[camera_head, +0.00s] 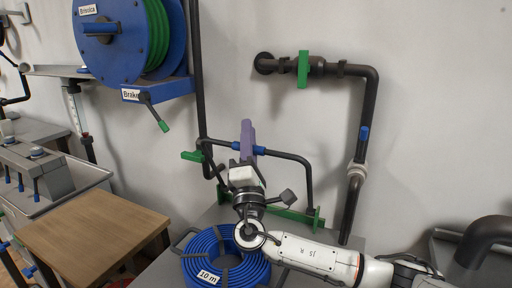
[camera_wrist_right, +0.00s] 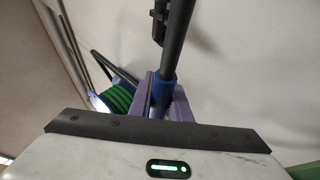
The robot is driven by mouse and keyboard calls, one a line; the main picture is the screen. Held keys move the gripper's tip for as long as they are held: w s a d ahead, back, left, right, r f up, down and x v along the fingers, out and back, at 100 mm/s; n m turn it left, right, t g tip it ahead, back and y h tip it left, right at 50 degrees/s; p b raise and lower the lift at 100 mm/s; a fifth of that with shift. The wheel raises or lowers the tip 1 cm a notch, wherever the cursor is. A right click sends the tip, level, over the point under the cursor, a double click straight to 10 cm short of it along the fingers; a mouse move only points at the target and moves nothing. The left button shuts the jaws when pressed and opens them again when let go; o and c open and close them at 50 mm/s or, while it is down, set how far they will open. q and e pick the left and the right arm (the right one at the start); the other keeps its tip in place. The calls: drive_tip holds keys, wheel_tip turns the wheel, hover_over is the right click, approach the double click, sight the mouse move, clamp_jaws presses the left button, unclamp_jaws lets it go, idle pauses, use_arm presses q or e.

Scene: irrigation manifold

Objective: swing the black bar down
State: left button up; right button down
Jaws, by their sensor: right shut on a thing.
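The black bar (camera_head: 290,157) is a bent bar with a blue sleeve (camera_head: 260,150) on its crosspiece. In the head view its right leg runs down to a green bracket (camera_head: 300,216), and its crosspiece stands above the table. My right gripper (camera_head: 247,140) has purple fingers and is shut on the bar at the blue sleeve. In the right wrist view the sleeve (camera_wrist_right: 163,93) sits between the purple fingers, with the bar running up past them. The gripper and wrist hide part of the bar and its left lower end. My left gripper is not in view.
A blue coiled hose (camera_head: 262,270) lies below my right wrist. A black wall pipe with a green handle (camera_head: 303,69) stands right of the bar. A blue reel (camera_head: 103,45) with green hose and a brake lever is at upper left. A wooden table (camera_head: 95,232) is at lower left.

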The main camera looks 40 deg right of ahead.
drive_tip(key=a+f+t+b, duration=0.1)
drive_tip(key=b, duration=0.1)
drive_tip(key=s+a+n+b, duration=0.1)
drive_tip(key=b, duration=0.1)
drive_tip(key=shift+s+a+f+t, duration=0.2)
drive_tip(key=shift+a+f+t, duration=0.15)
drive_tip(key=shift+t, duration=0.05)
drive_tip(key=shift+s+a+n+y+b, duration=0.15)
drive_tip(key=shift+a+n+y+b, duration=0.2)
drive_tip(key=shift+n, duration=0.15)
drive_tip(key=c, duration=1.6)
unclamp_jaws()
drive_tip(key=shift+c, duration=0.2)
